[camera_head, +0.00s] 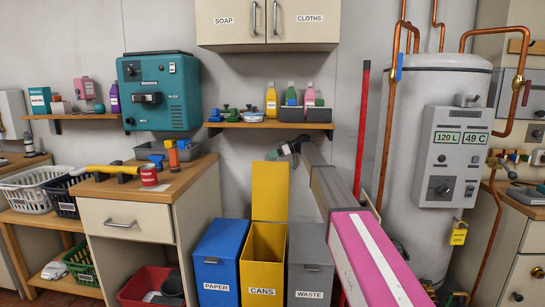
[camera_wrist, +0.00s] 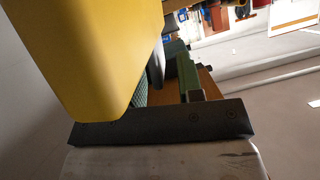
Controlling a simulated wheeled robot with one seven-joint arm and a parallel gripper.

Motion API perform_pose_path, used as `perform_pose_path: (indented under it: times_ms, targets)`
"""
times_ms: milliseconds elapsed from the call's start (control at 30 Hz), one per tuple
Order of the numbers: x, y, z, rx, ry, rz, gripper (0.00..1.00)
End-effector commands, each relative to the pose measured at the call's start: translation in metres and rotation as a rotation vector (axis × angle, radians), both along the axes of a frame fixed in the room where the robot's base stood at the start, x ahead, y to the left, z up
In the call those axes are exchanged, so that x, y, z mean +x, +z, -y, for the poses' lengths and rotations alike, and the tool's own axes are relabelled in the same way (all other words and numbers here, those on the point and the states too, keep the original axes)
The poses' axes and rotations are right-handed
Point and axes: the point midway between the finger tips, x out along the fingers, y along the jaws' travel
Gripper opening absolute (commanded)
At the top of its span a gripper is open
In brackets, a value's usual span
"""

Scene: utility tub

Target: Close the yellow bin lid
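The yellow bin (camera_head: 262,272), labelled CANS, stands on the floor between the blue and grey bins. Its yellow lid (camera_head: 270,190) is open and stands upright at the back of the opening. My gripper (camera_head: 277,153) is at the lid's top edge, near its right corner; I cannot tell whether it touches. In the wrist view a large yellow surface (camera_wrist: 85,50), which looks like the lid, fills the upper left and hides part of my gripper (camera_wrist: 170,62). Green and dark finger parts show beside it. Whether the fingers are open or shut is unclear.
A blue PAPER bin (camera_head: 217,265) stands at the left and a grey WASTE bin (camera_head: 311,265) at the right, both closed. A shelf with bottles (camera_head: 270,125) is just above my gripper. A wooden-topped cabinet (camera_head: 150,190) is at the left, a boiler (camera_head: 432,150) at the right.

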Motion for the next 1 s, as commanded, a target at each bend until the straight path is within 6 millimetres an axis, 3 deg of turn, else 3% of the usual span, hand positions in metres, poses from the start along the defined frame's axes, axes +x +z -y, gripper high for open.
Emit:
perform_pose_path:
  times_ms: [267,367,400,767,1000]
  targets:
    - [0.000,-0.002,-0.003,0.000,-0.001,0.000,0.34]
    - [0.000,-0.001,-0.003,0.000,-0.001,0.000,0.05]
    - [0.000,-0.001,-0.003,0.000,-0.001,0.000,0.00]
    - [-0.013,0.000,-0.003,-0.001,-0.001,0.027,0.00]
    - [-0.062,0.002,-0.004,-0.005,-0.001,0.147,0.00]
